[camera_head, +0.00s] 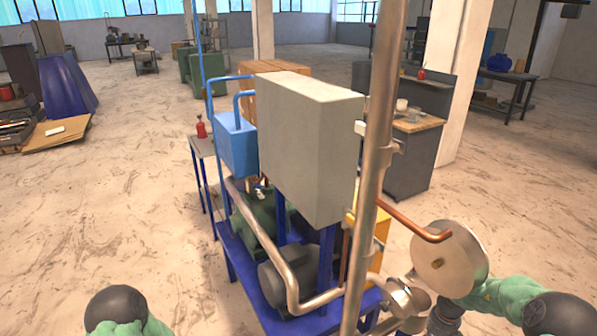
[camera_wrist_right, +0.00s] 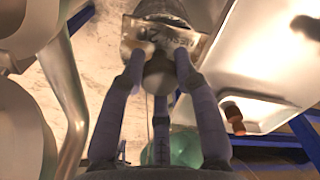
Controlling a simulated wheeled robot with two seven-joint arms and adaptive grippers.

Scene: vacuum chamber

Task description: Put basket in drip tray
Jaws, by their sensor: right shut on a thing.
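My right gripper (camera_wrist_right: 158,68) shows in the right wrist view with its long grey fingers closed around a small pale object with dark lettering (camera_wrist_right: 163,38). Its fingertips hide part of this object, and I cannot tell if it is the basket. In the head view my right arm comes in at the lower right, beside the metal pipework, and its gripper is hidden. My left arm shows only as a green and dark link at the bottom left, with its gripper out of view. I cannot make out a drip tray for certain.
A blue-framed machine with a large grey box (camera_head: 305,140), a blue tank (camera_head: 237,145) and a thick vertical pipe (camera_head: 373,180) stands right ahead. A round metal flange (camera_head: 449,258) is close to my right arm. Open floor lies to the left.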

